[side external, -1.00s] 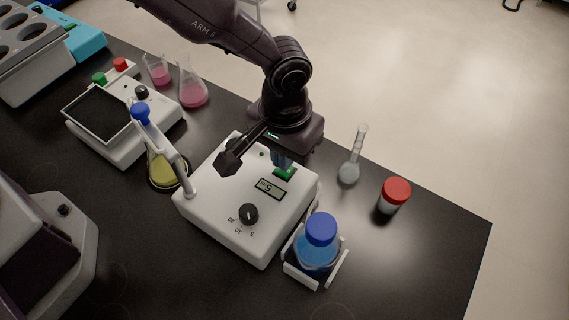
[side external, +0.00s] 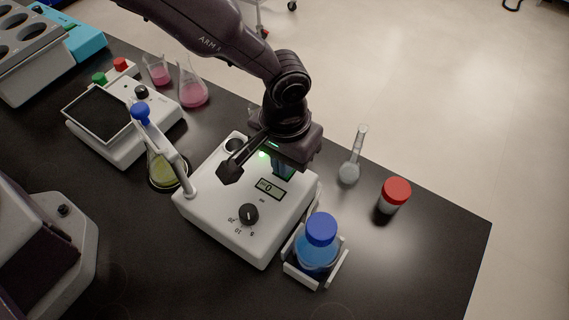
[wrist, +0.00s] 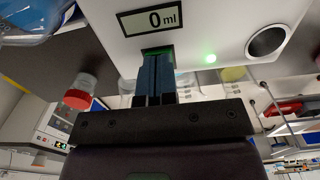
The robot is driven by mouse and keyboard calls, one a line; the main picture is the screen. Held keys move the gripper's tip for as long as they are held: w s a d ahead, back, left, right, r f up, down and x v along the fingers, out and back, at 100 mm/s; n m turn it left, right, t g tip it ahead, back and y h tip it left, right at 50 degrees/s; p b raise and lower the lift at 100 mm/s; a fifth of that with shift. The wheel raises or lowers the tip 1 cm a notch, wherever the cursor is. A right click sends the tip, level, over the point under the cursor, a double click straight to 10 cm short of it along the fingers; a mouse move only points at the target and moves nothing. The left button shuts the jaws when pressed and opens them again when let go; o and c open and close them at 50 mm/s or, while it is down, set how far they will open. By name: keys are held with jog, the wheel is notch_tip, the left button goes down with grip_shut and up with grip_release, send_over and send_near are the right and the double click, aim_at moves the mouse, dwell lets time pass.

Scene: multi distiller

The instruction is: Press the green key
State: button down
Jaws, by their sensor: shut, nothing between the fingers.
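The white dispenser box (side external: 217,207) stands on the black bench, with a dial (side external: 248,214) and a small display (side external: 270,189). The display reads "0 ml" in the wrist view (wrist: 160,19). My gripper (wrist: 156,60) is shut and empty, pointing at the box just beside the display. Its fingertips are at the green key (wrist: 157,50), which they mostly cover and appear to touch. In the side view my gripper (side external: 283,170) hides nearly all of the key. A green light (side external: 262,155) glows on the box and also shows in the wrist view (wrist: 210,58).
A blue-capped bottle (side external: 319,240) sits in a holder beside the box. A flask of yellow liquid (side external: 163,171) stands at the box's other side. A red-capped jar (side external: 395,194) and a clear flask (side external: 350,170) stand right. The right front bench is clear.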

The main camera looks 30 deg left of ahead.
aim_at(267, 176)
jog(key=shift+r, duration=3.55)
jog(key=shift+s+a+f+m+g, duration=0.25)
jog(key=shift+s+a+m+g, duration=0.05)
jog(key=shift+s+a+m, duration=0.8)
jog(key=s+a+r+t, duration=0.2)
jog(key=s+a+r, duration=0.2)
jog(key=a+r, duration=0.3)
jog(key=s+a+r+n+t, duration=0.1)
jog(key=s+a+r, duration=0.4)
jog(key=a, duration=0.5)
jog(key=s+a+r+n+t, duration=0.1)
jog(key=s+a+r+t, duration=0.2)
jog(key=s+a+r, duration=0.2)
jog(key=a+r, duration=0.3)
jog(key=a, duration=0.1)
jog(key=shift+s+a+r, duration=0.25)
jog(key=shift+a+r, duration=0.05)
jog(key=shift+r, duration=0.05)
